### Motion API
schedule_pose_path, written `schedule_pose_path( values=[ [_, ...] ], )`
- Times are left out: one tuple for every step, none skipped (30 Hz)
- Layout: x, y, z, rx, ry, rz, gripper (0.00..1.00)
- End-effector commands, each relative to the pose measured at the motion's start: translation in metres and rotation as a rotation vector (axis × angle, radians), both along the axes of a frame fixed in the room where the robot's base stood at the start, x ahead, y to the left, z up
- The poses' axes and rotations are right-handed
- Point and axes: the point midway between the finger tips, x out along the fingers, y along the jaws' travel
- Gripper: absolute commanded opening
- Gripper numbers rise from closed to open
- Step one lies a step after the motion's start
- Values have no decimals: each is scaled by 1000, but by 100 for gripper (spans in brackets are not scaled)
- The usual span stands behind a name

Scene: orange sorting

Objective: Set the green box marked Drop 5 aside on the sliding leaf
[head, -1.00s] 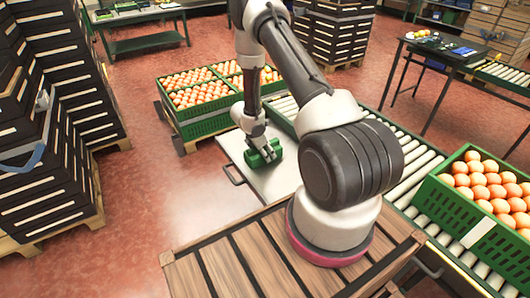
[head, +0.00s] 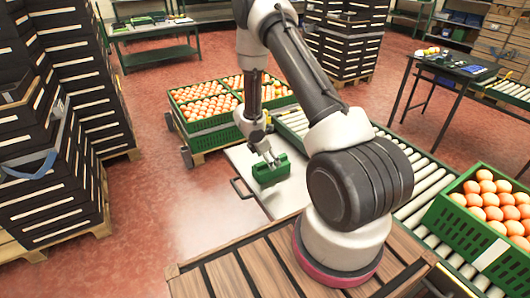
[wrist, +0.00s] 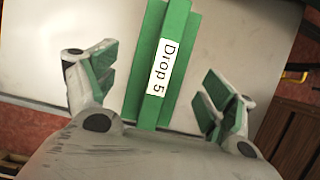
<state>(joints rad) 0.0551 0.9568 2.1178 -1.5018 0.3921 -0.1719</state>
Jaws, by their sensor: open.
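The green box (wrist: 160,60) with a white label reading "Drop 5" lies on the pale sliding leaf (wrist: 50,50) in the wrist view. In the head view the green box (head: 270,171) rests on the sliding leaf (head: 282,197), near its left side. My gripper (wrist: 158,88) is open in the wrist view, one finger on each side of the box, with a gap to both. In the head view my gripper (head: 268,158) is just above and behind the box.
A roller conveyor (head: 415,185) runs beside the leaf and carries a green crate (head: 462,228) of oranges at right. More orange crates (head: 213,128) stand on a cart behind the leaf. Stacked dark crates (head: 50,190) stand at left. Red floor (head: 175,205) is clear left of the leaf.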

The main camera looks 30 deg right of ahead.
Motion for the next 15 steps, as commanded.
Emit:
schedule_pose_path(
  values=[
    [1,6,12,-1,-3,2,84],
    [1,8,18,-1,-4,2,84],
    [1,11,25,0,-3,1,84],
    [0,13,30,0,-3,2,84],
    [0,15,35,0,-3,0,84],
    [0,17,40,0,-2,0,84],
    [0,19,44,-1,-2,1,84],
    [0,20,47,-1,-1,2,84],
    [-1,21,50,-1,0,0,84],
    [-1,21,53,-1,-1,-1,84],
    [0,22,57,-2,-5,-6,84],
    [1,21,64,-3,-14,-18,84],
    [2,20,72,-5,-26,-33,84],
    [3,18,83,-7,-42,-54,84],
    [4,15,102,-12,-70,-91,84]
  ],
)
